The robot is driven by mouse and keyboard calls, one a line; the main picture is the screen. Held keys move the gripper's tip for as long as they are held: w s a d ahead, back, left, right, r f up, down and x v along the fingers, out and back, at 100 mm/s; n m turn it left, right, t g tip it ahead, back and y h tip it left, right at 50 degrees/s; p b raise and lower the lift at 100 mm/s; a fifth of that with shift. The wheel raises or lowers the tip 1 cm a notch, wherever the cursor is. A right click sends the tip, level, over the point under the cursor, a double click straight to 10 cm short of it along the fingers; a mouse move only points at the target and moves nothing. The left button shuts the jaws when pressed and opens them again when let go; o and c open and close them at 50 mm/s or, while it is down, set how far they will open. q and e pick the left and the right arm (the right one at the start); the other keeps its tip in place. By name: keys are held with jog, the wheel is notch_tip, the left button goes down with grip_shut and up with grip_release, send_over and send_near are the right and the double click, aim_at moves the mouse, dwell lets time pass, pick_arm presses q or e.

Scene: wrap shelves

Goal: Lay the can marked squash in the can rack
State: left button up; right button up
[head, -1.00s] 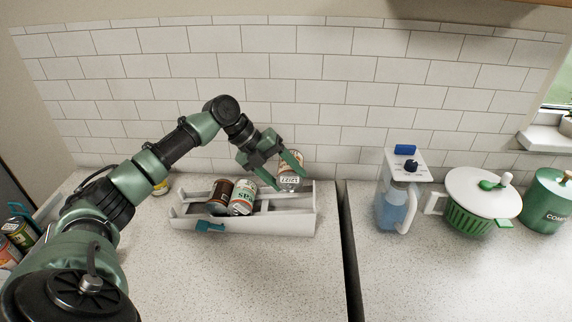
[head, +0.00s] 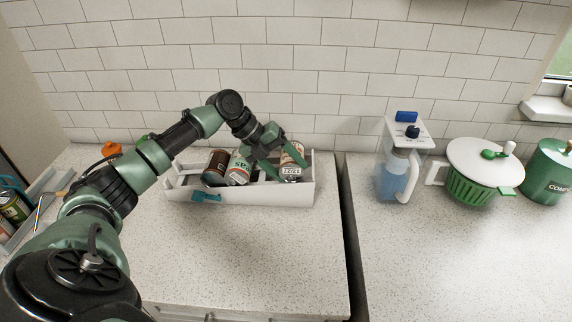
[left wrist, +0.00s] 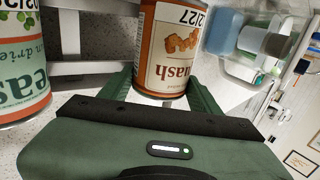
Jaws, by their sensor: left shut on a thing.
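The can rack (head: 240,194) is a long white tray on the counter against the tiled wall. The squash can (head: 292,158) is at its right end, orange-brown with a cream label and a printed number. In the left wrist view the squash can (left wrist: 168,48) shows part of the word "squash" upside down. My left gripper (head: 280,160) is shut on the can, one finger on each side. The can is tilted and its lower part is down within the rack's outline; I cannot tell if it touches the rack floor. My right gripper is not in view.
A brown can (head: 216,166) and a pale green can (head: 239,168) lie in the rack, left of the squash can. The counter in front of the rack is clear.

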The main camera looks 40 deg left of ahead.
pick_arm(q)
jog(key=shift+f, duration=0.25)
jog(key=o, duration=1.9)
jog(key=shift+c, duration=0.2)
jog(key=shift+d, duration=0.1)
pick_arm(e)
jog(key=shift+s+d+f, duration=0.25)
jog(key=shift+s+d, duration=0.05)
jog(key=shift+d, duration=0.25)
